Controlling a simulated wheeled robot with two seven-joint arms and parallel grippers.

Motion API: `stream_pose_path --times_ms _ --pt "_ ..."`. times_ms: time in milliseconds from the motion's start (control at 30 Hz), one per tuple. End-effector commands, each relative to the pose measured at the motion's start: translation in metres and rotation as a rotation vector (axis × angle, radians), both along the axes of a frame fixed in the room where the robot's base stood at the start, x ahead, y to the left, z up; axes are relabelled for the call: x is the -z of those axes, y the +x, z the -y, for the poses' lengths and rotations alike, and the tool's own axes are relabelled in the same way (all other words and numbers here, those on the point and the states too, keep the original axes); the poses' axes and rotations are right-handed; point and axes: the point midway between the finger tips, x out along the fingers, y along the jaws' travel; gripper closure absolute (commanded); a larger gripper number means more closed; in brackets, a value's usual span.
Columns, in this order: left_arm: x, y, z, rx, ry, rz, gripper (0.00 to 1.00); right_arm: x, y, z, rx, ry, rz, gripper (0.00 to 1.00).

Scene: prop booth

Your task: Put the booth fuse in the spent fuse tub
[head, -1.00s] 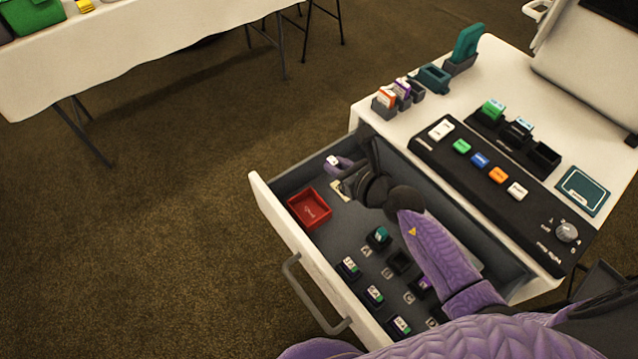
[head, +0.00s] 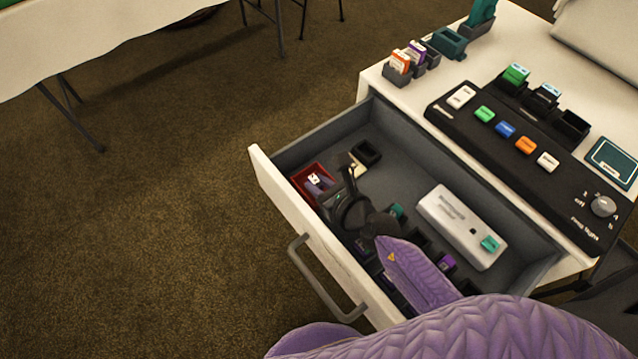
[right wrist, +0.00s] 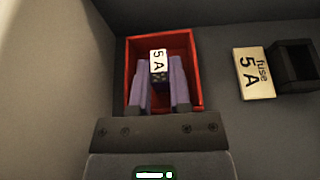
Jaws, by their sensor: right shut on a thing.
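The booth fuse (right wrist: 158,66), a small dark block with a white top marked "5 A", is pinched between the purple fingertips of my right gripper (right wrist: 159,82). In the head view the fuse (head: 314,179) and the right gripper (head: 319,186) are at the red spent fuse tub (head: 299,184), in the drawer's left corner. In the right wrist view the fuse lies within the outline of the tub (right wrist: 187,45). I cannot tell whether it touches the tub's floor. My left gripper is not in view.
An empty black holder (head: 366,152) and a "fuse 5 A" plate (right wrist: 254,75) sit beside the tub. A pale grey box (head: 455,220) lies in the open drawer (head: 262,165). The control panel (head: 540,160) stands on the table above. My arm hides several drawer holders.

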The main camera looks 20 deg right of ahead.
Motion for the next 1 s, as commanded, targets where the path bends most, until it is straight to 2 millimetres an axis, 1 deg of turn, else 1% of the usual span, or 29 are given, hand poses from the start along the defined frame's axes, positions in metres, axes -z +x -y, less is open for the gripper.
stream_pose_path --times_ms 33,67,100,367,467,567,700,900,1000 --pt "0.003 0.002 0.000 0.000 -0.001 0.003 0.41 0.003 0.000 0.000 0.000 0.000 -0.001 1.00" --pt "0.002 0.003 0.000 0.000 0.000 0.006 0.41 0.002 0.000 0.000 0.000 0.000 0.000 0.70" --pt "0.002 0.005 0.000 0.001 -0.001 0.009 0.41 0.001 0.000 0.000 0.000 0.000 0.000 0.62" --pt "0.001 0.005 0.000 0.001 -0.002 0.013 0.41 0.001 0.000 0.000 0.000 0.000 0.000 0.62" --pt "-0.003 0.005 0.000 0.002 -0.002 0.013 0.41 -0.005 -0.003 0.001 0.000 -0.001 0.000 0.62" --pt "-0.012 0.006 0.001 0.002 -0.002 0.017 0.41 -0.013 -0.017 0.007 -0.002 -0.004 0.000 0.62" --pt "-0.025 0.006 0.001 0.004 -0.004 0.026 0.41 -0.026 -0.046 0.017 -0.002 -0.003 -0.001 0.62" --pt "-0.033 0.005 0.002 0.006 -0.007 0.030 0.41 -0.040 -0.083 0.030 -0.002 -0.003 -0.001 0.62" --pt "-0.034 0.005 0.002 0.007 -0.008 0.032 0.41 -0.044 -0.096 0.035 -0.002 -0.002 0.000 0.62"
